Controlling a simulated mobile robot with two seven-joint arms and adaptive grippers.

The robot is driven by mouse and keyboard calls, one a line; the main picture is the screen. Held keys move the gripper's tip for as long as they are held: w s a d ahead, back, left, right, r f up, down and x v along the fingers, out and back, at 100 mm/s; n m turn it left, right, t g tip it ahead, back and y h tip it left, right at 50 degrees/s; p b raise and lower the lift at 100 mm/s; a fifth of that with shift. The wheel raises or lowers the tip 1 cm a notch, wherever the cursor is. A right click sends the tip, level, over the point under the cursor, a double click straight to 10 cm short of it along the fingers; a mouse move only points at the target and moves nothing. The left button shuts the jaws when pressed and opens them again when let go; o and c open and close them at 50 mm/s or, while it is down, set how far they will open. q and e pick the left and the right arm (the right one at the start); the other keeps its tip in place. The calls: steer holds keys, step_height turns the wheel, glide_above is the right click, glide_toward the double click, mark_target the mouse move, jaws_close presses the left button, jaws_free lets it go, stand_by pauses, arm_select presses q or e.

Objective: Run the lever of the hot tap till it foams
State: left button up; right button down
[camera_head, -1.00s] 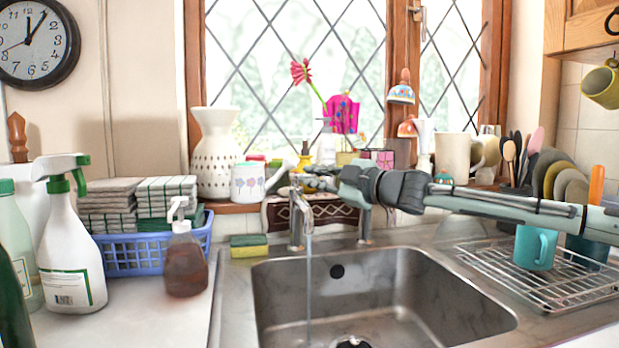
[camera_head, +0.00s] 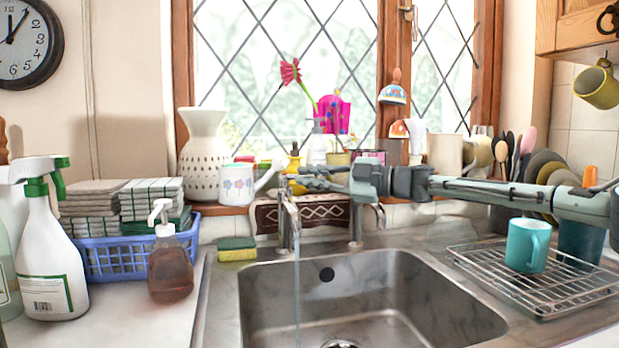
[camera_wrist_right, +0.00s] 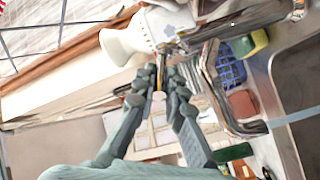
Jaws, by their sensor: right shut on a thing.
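The left chrome tap (camera_head: 286,218) stands behind the sink, and a thin, clear stream of water (camera_head: 297,290) runs from its spout. My right gripper (camera_head: 292,184) reaches in from the right, its fingertips at the top of this tap. It is shut on the tap's lever; the exact contact is hard to see. In the right wrist view my fingers (camera_wrist_right: 163,70) converge beside the chrome tap (camera_wrist_right: 212,72), and the stream (camera_wrist_right: 292,117) shows at the right. A second tap (camera_head: 356,222) stands to the right. My left gripper is not in view.
The steel sink (camera_head: 360,262) is empty apart from the water. A sponge (camera_head: 237,248), soap bottle (camera_head: 171,266) and blue basket (camera_head: 110,258) are left of it. A drying rack (camera_head: 540,287) with a teal mug (camera_head: 528,245) is right. Vases and cups crowd the sill behind my gripper.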

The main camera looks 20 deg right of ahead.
steer(key=c, duration=1.6)
jaws_free()
steer(key=v, duration=0.7)
steer(key=shift+s+d, duration=0.15)
steer(key=shift+d, duration=0.05)
